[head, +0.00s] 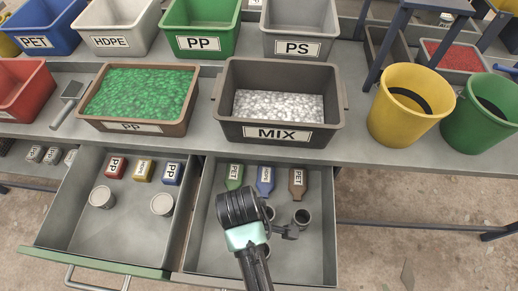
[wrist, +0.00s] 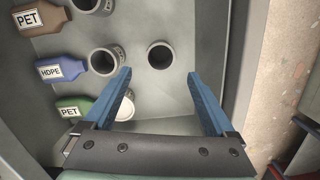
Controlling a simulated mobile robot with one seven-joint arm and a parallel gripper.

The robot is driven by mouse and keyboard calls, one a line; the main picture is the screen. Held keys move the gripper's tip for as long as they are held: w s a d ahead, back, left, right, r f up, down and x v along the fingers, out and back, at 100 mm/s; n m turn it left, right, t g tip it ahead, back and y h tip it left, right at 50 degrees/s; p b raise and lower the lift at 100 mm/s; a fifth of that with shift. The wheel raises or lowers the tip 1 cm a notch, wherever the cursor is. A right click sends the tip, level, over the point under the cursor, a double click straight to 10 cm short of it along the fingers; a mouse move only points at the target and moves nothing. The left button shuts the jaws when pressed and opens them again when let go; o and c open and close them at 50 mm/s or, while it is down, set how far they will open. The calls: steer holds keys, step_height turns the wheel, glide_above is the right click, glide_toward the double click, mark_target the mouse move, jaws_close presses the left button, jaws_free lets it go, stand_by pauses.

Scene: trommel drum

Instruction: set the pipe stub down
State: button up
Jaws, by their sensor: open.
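In the wrist view, a grey pipe stub (wrist: 160,55) stands upright on the drawer floor, its open end facing me. It lies just beyond the gap between the fingertips of my open, empty gripper (wrist: 158,76); I see no contact. Two more grey stubs stand nearby, one by the HDPE bottle (wrist: 105,63) and one by the brown PET bottle (wrist: 91,6). A white-topped round piece (wrist: 126,107) is partly behind the left finger. In the head view, my gripper (head: 288,232) is over the right drawer (head: 320,262), and my wrist hides part of its contents.
Green (head: 235,177), blue (head: 265,181) and brown (head: 298,182) bottles lie along the drawer's back. The left drawer (head: 120,240) is also open. The MIX bin (head: 284,135) stands on the bench above. Drawer walls surround my gripper.

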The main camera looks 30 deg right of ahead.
steer(key=shift+r, duration=0.7)
steer(key=shift+w, duration=0.15)
